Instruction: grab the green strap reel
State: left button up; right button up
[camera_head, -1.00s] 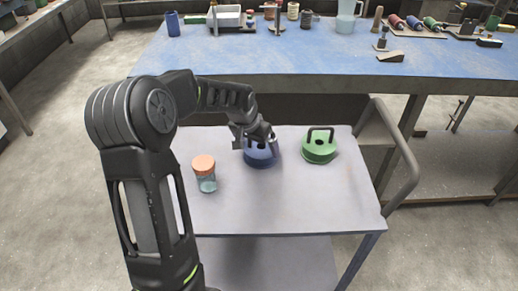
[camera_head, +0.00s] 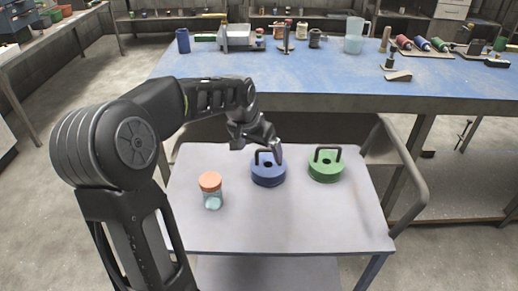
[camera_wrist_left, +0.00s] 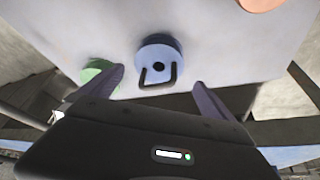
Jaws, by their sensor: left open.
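The green strap reel (camera_head: 326,166) lies flat at the back right of the cart top, with a dark handle standing up. In the left wrist view the green reel (camera_wrist_left: 101,72) is at the left, partly hidden by a finger. A blue reel (camera_head: 268,172) with a similar handle lies just left of it; it also shows in the left wrist view (camera_wrist_left: 158,55). My left gripper (camera_head: 262,150) is open and empty, above and behind the blue reel. In the left wrist view its fingers (camera_wrist_left: 158,84) are spread apart. My right gripper is not seen.
The front and right of the cart top are clear. A blue workbench (camera_head: 300,80) with tools and a jug (camera_head: 355,35) stands behind.

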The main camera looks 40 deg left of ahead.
aim_at(326, 167)
jog(key=k+l, duration=0.75)
jog(key=l, duration=0.2)
